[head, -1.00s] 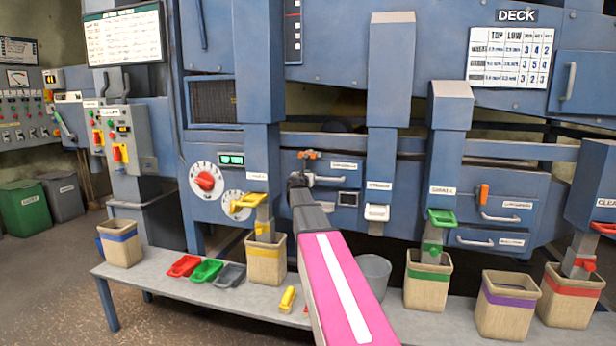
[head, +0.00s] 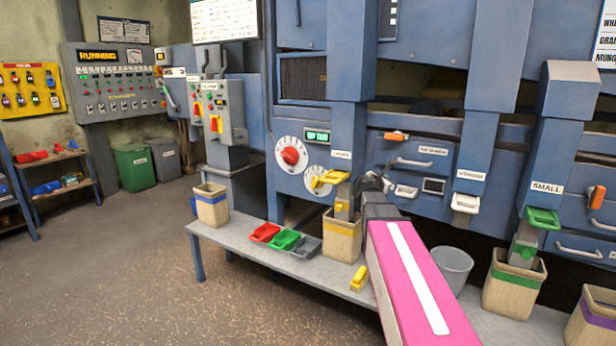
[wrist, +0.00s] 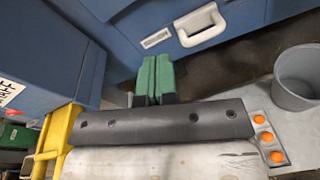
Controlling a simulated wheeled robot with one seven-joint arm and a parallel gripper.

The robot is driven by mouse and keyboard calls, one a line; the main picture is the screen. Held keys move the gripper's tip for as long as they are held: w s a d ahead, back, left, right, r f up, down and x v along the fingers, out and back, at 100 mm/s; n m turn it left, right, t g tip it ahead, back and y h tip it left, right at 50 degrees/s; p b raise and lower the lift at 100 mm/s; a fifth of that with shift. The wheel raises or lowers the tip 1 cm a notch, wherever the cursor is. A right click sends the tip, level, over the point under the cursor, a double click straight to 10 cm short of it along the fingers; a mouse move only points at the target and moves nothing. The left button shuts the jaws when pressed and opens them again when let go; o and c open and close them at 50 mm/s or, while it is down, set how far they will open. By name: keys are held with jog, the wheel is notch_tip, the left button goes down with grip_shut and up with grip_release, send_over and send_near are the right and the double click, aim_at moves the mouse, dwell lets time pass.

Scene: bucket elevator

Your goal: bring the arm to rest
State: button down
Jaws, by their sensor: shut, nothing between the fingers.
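My arm, with a pink and white link, reaches from the lower right of the head view toward the blue machine. My gripper (head: 376,181) is at its far end, right of the yellow handle (head: 328,178). The wrist view shows its green fingers (wrist: 155,79) pressed together with nothing between them. They are below a white drawer handle (wrist: 201,27) and apart from it. The yellow handle also shows at the left of the wrist view (wrist: 56,135).
A grey bucket (head: 452,267) stands right of my arm. A sack with a yellow band (head: 342,238) stands below the yellow handle. The floor at left is open.

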jog(key=s+a+f+m+g+y, duration=0.1)
jog(key=s+f+m+g, duration=0.1)
jog(key=s+f+m, duration=0.4)
jog(key=s+a+f+m+g+y, duration=0.1)
jog(key=s+f+m+g, duration=0.15)
jog(key=f, duration=0.55)
jog(key=s+a+f+m+g+y, duration=0.4)
jog(key=s+a+f+m, duration=0.3)
jog(key=s+f+m, duration=0.1)
jog(key=s+a+f+m+g+y, duration=0.3)
jog(key=s+a+f+m, duration=0.3)
jog(key=s+f, duration=0.5)
jog(key=shift+s+a+m+g+y, duration=0.4)
jog(key=shift+s+m+g, duration=0.35)
jog(key=shift+m, duration=0.4)
